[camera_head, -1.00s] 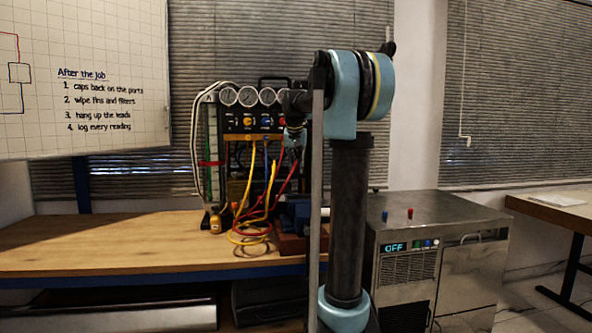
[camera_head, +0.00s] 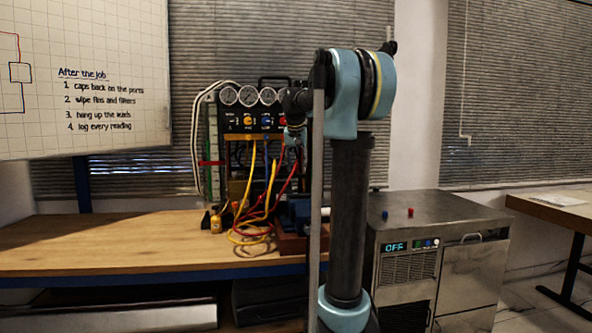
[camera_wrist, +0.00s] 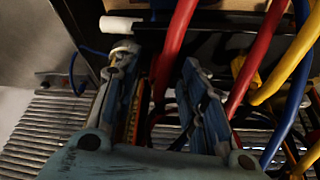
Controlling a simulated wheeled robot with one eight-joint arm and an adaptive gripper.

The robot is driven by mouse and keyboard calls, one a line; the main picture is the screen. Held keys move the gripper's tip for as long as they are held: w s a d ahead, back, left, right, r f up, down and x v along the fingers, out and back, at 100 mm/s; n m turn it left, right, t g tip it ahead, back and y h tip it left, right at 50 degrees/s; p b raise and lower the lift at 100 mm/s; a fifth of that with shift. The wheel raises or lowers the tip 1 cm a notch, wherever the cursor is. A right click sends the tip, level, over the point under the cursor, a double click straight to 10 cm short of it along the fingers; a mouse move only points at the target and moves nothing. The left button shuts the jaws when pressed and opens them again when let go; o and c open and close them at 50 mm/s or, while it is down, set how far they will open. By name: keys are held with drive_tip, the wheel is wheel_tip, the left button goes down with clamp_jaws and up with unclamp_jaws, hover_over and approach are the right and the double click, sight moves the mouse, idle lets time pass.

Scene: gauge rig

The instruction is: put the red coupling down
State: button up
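My gripper (camera_wrist: 157,62) is in the wrist view with its two blue-grey fingers spread apart. I see nothing clearly gripped between them. A red hose (camera_wrist: 176,38) runs down just beyond the fingertips, and a second red hose (camera_wrist: 262,50) is to the right. I cannot make out the red coupling itself; its end is hidden or too dark to tell. In the head view my gripper (camera_head: 294,140) is small and partly hidden by my arm, in front of the right side of the gauge panel (camera_head: 250,122). A red hose (camera_head: 291,180) hangs below it.
Yellow (camera_wrist: 290,70) and blue (camera_wrist: 288,95) hoses crowd the right of the wrist view. A white-ended dark bar (camera_wrist: 118,26) crosses beyond the fingers. The wooden bench (camera_head: 110,240) is clear at left. A steel machine (camera_head: 440,215) stands right.

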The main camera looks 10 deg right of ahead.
drive_tip(key=v, duration=1.1)
drive_tip(key=s+f+n+g+y, duration=0.1)
drive_tip(key=s+f+n+g, duration=0.1)
drive_tip(key=s+f, duration=3.8)
wheel_tip(320, 180, down, 3)
drive_tip(key=shift+r+n, duration=0.1)
drive_tip(key=shift+n, duration=0.5)
drive_tip(key=shift+w+a, duration=0.1)
drive_tip(key=shift+w, duration=0.05)
